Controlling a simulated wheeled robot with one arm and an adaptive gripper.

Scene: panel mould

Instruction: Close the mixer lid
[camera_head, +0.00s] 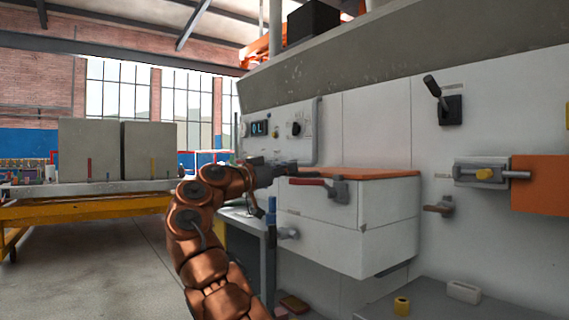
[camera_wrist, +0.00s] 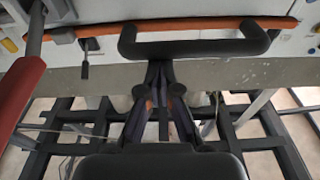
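In the head view a white box-shaped unit (camera_head: 345,228) projects from the white wall, with a flat orange panel (camera_head: 365,173) on top. Which part is the mixer lid is not certain. A red lever (camera_head: 312,182) sits at the box's upper front edge; a red grip also shows at the left of the wrist view (camera_wrist: 18,90). My gripper (camera_head: 290,168) is at the left end of the orange panel. In the wrist view its fingers (camera_wrist: 160,66) converge and look shut, at a black bar handle (camera_wrist: 195,48) beside an orange edge strip (camera_wrist: 225,23). Contact is unclear.
The wall carries a display panel (camera_head: 260,128), a black switch lever (camera_head: 449,108), a latch (camera_head: 484,173) and an orange panel (camera_head: 540,184) at right. A yellow-framed table (camera_head: 85,207) with grey blocks stands at left. The floor between is clear.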

